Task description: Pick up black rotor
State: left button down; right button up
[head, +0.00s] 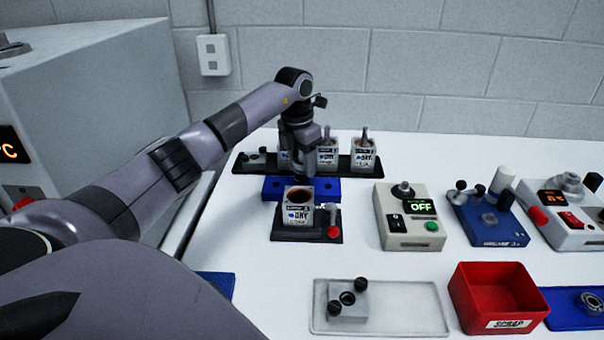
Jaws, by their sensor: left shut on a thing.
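My left gripper (304,162) reaches in from the left and points down, above and slightly behind an open-topped grey motor housing (298,214). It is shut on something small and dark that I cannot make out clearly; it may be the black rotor. The housing has a reddish rim inside its top and stands upright on a black fixture (290,234) with a red knob. My right gripper is not in view.
A black rack (342,170) behind holds several labelled units. A blue block (327,189) lies in front of it. Right are an OFF tester (408,225), a blue fixture (489,228) and a red SCRAP bin (462,298). A clear tray (415,310) is at the front.

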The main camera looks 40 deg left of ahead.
pick_arm(q)
jog(key=shift+r, duration=0.15)
notch_tip(320, 180, up, 20)
jog(key=shift+p, duration=0.35)
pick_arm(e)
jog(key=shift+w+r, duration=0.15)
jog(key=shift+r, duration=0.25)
